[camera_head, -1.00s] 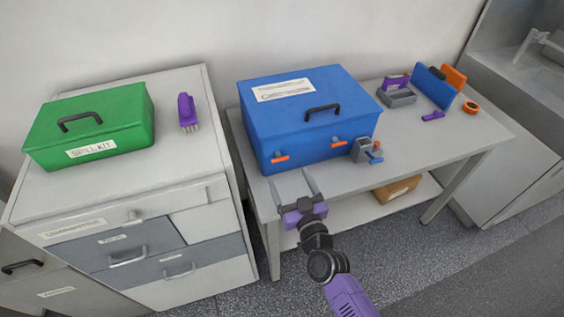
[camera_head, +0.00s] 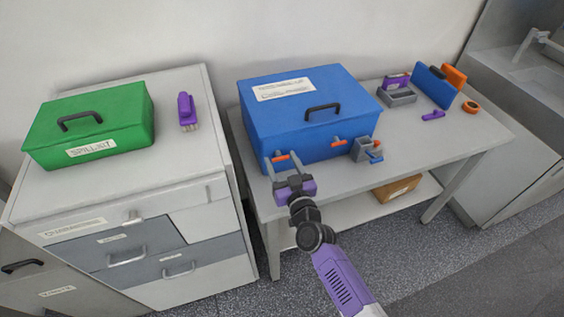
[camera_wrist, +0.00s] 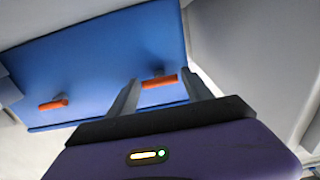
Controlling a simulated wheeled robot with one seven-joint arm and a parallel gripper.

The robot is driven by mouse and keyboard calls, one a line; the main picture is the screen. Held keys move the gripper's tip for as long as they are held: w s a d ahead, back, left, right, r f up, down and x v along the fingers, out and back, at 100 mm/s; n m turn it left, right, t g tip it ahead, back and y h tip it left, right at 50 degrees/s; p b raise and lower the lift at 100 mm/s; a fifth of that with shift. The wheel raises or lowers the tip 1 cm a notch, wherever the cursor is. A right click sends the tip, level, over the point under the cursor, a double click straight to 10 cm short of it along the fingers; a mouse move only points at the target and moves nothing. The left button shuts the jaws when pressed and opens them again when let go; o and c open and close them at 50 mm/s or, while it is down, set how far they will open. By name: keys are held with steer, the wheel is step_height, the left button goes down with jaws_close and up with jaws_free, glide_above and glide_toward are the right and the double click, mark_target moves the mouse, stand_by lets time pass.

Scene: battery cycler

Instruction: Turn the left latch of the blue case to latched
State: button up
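The blue case (camera_head: 300,120) stands closed on the table, with two orange latches on its front. The left latch (camera_head: 282,157) lies roughly level across the front; it also shows in the wrist view (camera_wrist: 159,82). The right latch (camera_head: 338,143) lies much the same way and shows at the left of the wrist view (camera_wrist: 53,104). My gripper (camera_head: 281,163) is open in front of the left latch. In the wrist view its fingers (camera_wrist: 163,92) stand on either side of that latch. I cannot tell whether they touch it.
The floor in front of the table (camera_head: 430,160) is clear.

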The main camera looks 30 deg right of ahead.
steer(key=c, duration=0.6)
steer(key=shift+m, duration=0.4)
steer(key=m+b, duration=0.1)
steer(key=m, duration=1.6)
steer(key=shift+f, duration=0.1)
steer(key=o, duration=1.4)
steer(key=shift+c, duration=0.2)
